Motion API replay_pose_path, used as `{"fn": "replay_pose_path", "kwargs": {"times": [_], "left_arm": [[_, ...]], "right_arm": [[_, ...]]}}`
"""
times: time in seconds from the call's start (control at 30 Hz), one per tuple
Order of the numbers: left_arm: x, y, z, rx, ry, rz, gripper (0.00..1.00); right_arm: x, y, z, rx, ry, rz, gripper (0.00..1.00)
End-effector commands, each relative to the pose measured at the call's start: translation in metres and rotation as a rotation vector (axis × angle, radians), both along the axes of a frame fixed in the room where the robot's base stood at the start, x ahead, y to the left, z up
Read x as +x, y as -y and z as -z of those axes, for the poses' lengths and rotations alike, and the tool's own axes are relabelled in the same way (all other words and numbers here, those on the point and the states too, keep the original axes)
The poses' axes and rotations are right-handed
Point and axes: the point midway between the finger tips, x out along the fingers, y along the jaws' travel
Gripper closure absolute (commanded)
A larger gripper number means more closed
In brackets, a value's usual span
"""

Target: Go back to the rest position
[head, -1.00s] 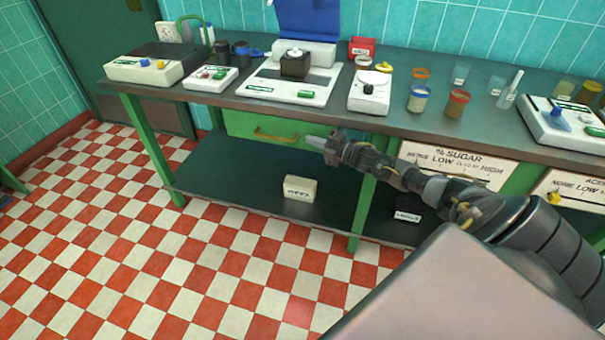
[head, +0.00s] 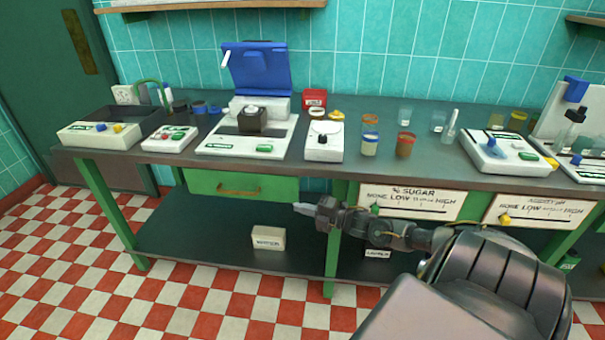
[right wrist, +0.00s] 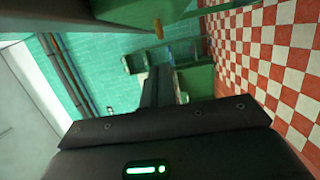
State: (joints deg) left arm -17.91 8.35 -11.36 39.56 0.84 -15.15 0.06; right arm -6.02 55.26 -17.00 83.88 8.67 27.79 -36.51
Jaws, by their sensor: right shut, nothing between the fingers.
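My right gripper (head: 306,210) is shut and empty. In the head view it points left, in front of the bench's lower part, below the bench top and to the right of the green drawer (head: 222,184). It appears clear of the things on the bench. In the right wrist view the dark gripper body (right wrist: 165,140) fills the lower part. My left gripper is not in the head view.
The bench top (head: 330,170) holds a machine with a raised blue lid (head: 262,70), several jars and white instruments. A labelled box (head: 268,238) stands on the lower shelf (head: 200,235). The checkered floor (head: 190,300) at the left front is clear.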

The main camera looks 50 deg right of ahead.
Motion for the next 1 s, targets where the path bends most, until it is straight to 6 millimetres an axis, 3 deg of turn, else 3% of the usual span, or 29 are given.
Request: {"fn": "replay_pose_path", "kwargs": {"times": [0.37, 0.47, 0.53, 0.67, 0.77, 0.9, 1.0], "left_arm": [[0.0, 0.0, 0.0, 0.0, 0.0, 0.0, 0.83], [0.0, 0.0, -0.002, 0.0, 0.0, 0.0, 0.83], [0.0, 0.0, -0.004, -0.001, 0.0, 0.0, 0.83], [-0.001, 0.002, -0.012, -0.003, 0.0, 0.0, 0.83], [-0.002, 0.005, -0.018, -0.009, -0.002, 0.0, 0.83], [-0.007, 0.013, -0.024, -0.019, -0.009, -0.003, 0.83], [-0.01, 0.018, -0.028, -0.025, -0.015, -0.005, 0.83]], "right_arm": [[0.0, 0.0, 0.0, 0.001, 0.0, -0.001, 1.0], [-0.002, 0.002, 0.011, 0.021, -0.027, 0.023, 1.0], [-0.006, 0.007, 0.033, 0.059, -0.078, 0.072, 1.0], [-0.029, 0.018, 0.108, 0.191, -0.255, 0.233, 1.0], [-0.064, 0.019, 0.18, 0.316, -0.426, 0.389, 1.0], [-0.13, 0.0, 0.273, 0.474, -0.657, 0.594, 1.0], [-0.185, -0.025, 0.329, 0.572, -0.816, 0.732, 1.0]]}}
